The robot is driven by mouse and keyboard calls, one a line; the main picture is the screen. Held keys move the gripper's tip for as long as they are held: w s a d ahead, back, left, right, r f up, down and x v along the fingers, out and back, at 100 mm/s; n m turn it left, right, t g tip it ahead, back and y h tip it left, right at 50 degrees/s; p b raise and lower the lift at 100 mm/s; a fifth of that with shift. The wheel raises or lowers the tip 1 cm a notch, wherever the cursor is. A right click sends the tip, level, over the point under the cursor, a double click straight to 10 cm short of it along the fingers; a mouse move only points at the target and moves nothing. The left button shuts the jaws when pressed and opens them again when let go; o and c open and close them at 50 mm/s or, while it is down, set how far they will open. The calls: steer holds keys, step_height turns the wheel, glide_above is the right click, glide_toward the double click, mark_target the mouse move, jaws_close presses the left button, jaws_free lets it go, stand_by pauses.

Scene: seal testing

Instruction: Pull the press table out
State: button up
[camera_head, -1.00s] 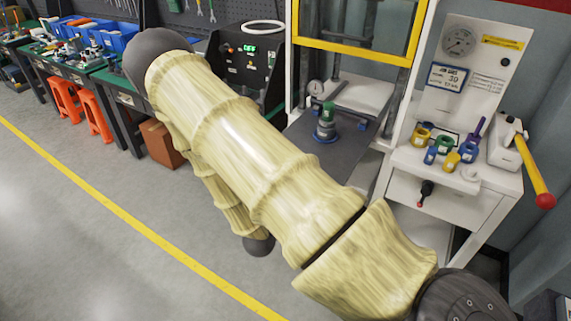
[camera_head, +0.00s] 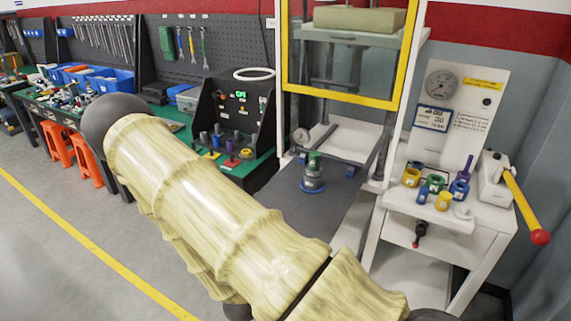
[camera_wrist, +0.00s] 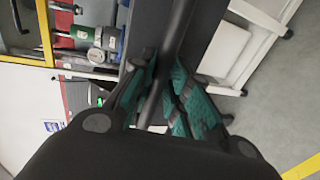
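The press table (camera_head: 335,212) is a dark grey plate sticking out of the front of the white press with the yellow-framed guard (camera_head: 345,93). A grey, green and blue fixture (camera_head: 313,172) stands upright on it. My arm hides the table's near part and my gripper in the head view. In the wrist view, my gripper (camera_wrist: 165,65) has its teal-padded fingers on either side of a dark bar (camera_wrist: 178,25). The fingers are close to the bar, but I cannot tell whether they clamp it. A dark plate, likely the table (camera_wrist: 208,25), lies beside the bar.
A white stand (camera_head: 470,215) to the right holds several coloured cups, a gauge panel (camera_head: 455,110) and a yellow lever (camera_head: 522,205). A black control box (camera_head: 235,125) stands left of the press. Tool benches line the wall. The floor (camera_head: 60,235) at lower left is open.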

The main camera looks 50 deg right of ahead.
steer(key=shift+o, duration=1.4)
steer(key=shift+a, duration=0.25)
steer(key=shift+d, duration=0.15)
steer(key=v, duration=1.2)
steer(key=shift+f, duration=0.1)
